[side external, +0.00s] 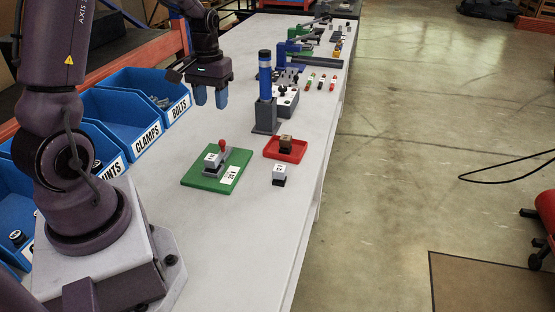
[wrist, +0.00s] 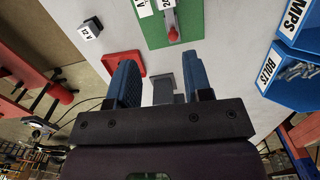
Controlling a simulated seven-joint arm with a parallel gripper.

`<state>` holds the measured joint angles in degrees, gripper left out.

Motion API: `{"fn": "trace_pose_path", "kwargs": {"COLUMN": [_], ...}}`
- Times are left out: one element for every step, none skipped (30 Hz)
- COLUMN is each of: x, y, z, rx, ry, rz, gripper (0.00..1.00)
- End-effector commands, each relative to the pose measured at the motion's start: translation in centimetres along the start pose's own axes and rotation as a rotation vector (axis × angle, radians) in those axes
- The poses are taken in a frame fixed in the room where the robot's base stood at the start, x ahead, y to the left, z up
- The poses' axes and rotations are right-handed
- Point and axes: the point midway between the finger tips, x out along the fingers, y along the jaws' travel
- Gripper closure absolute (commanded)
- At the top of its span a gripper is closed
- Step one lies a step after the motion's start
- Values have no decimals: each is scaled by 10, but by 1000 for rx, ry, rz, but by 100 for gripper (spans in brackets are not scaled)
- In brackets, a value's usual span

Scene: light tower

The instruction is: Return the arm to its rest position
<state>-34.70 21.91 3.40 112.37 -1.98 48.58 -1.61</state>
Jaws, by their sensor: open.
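My gripper (side external: 211,96) hangs above the table, its two blue fingers apart with nothing between them. The fingers also show in the wrist view (wrist: 160,84). The gripper is to the left of a grey post with a blue top (side external: 265,80) and clear of the table surface. In the wrist view the fingers partly hide a grey block and the red tray.
Blue bins (side external: 127,112) line the left. Several clamps stand farther back. The right table edge is clear.

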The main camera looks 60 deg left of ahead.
Motion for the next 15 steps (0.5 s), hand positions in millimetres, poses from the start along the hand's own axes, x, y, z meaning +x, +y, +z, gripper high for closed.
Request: {"fn": "trace_pose_path", "kwargs": {"x": [-16, -24, -35, -43, -51, -60, -67, -74, -82, -87, -92, -98, -102, -106, -111], "y": [13, 19, 29, 36, 42, 50, 56, 61, 68, 72, 76, 81, 84, 87, 90], "z": [14, 23, 35, 45, 54, 68, 78, 88, 102, 113, 123, 137, 147, 156, 168], "rx": [44, 69, 106, 135, 164, 204, 233, 263, 303, 334, 365, 405, 436, 465, 503], "ry": [22, 34, 52, 68, 84, 107, 125, 144, 170, 190, 211, 240, 262, 285, 316], "rz": [3, 5, 7, 9, 11, 14, 17, 21, 26, 30, 35, 42, 49, 55, 65], "gripper": [54, 54, 54, 54, 54, 54, 54, 54, 54, 54, 54, 54, 54, 54, 54]}}
